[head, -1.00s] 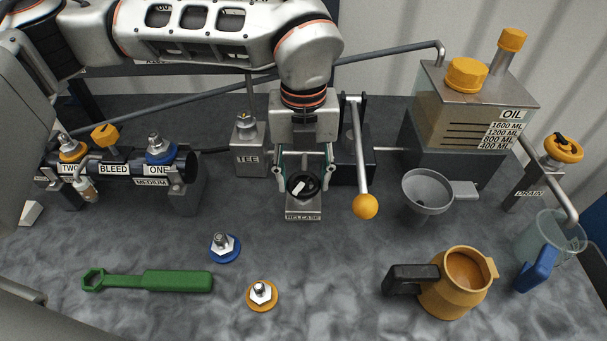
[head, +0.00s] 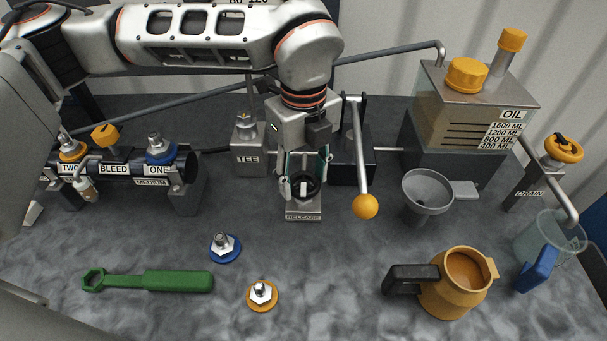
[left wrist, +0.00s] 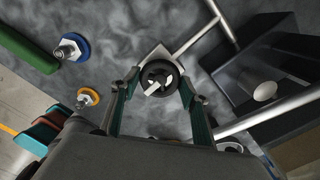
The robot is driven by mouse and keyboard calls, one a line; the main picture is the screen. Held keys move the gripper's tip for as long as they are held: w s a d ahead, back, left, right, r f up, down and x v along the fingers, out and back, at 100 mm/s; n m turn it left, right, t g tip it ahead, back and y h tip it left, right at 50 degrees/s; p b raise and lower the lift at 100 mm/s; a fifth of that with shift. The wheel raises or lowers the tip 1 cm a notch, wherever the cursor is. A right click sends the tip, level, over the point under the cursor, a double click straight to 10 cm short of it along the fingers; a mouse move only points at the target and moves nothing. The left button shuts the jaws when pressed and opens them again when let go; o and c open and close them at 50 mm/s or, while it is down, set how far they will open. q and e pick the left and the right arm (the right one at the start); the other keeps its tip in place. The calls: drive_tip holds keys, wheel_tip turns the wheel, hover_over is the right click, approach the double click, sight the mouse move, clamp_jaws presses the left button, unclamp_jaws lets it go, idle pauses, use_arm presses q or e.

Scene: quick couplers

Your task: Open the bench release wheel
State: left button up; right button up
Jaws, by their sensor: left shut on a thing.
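The release wheel (head: 304,187) is a small black knob with a white bar mark, on a grey block (head: 303,214) labelled RELEASE. In the head view the white mark stands nearly upright. My left gripper (head: 303,188) points down over the wheel, shut on it with one finger on each side. In the left wrist view the wheel (left wrist: 158,78) lies between the fingertips of my left gripper (left wrist: 160,84), and its white mark shows. My right gripper is not in view.
A lever with an orange ball (head: 365,206) stands just right of the wheel. The TEE block (head: 249,158) is to its left. Blue (head: 224,248) and orange (head: 262,295) couplers, a green wrench (head: 150,281) and an orange jug (head: 458,285) lie in front.

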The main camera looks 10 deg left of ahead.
sight(303, 182)
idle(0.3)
use_arm(q)
drive_tip(key=o, duration=1.1)
wheel_tip(303, 182, up, 12)
